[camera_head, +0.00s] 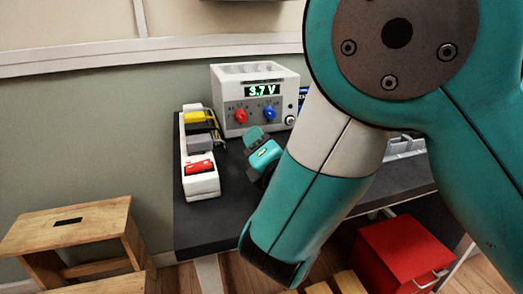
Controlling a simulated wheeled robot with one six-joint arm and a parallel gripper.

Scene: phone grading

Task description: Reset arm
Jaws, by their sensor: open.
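My teal and white arm (318,185) fills the right half of the head view. It reaches down and left from a large round joint at the top right to a dark-edged joint low in the middle. My gripper cannot be made out, so its hold and fingertips are not shown. A small teal and black piece (265,157) shows beside the arm, over the table; I cannot tell whether it is part of my wrist or a separate thing.
A dark table (235,215) holds a white power supply (230,110) reading 3.7 V and a white rack (203,188) with yellow, grey and red items. A wooden stool (95,220) stands left, a red drawer box (400,252) at lower right. My arm hides much of the table.

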